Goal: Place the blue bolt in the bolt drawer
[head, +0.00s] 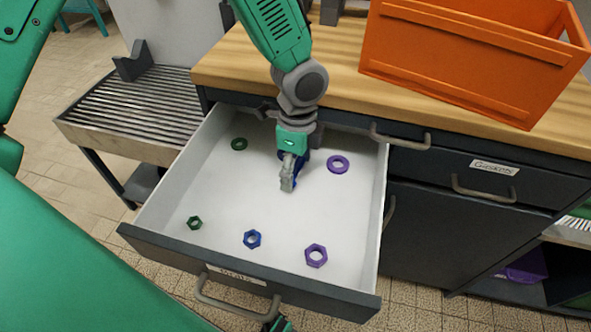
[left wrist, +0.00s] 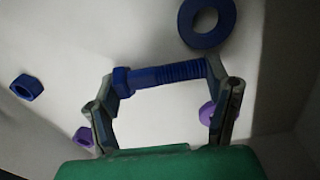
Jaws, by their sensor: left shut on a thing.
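My left gripper (head: 289,182) points down inside the open drawer (head: 165,246), near its middle. In the left wrist view, the blue bolt (left wrist: 165,75) lies crosswise between its two fingertips, head at the left finger and shank end at the right. The gripper is shut on it. In the head view the gripper mostly hides the bolt. Whether the bolt touches the drawer floor I cannot tell. The label (head: 236,277) on the drawer front is too blurred to read for certain.
The drawer holds a blue nut (head: 252,239), purple nut (head: 316,256), green nut (head: 194,223), green washer (head: 239,144), purple washer (head: 338,164) and blue washer (left wrist: 207,22). An orange crate (head: 470,60) stands on the counter. A shut drawer labelled Gaskets (head: 494,167) is at right.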

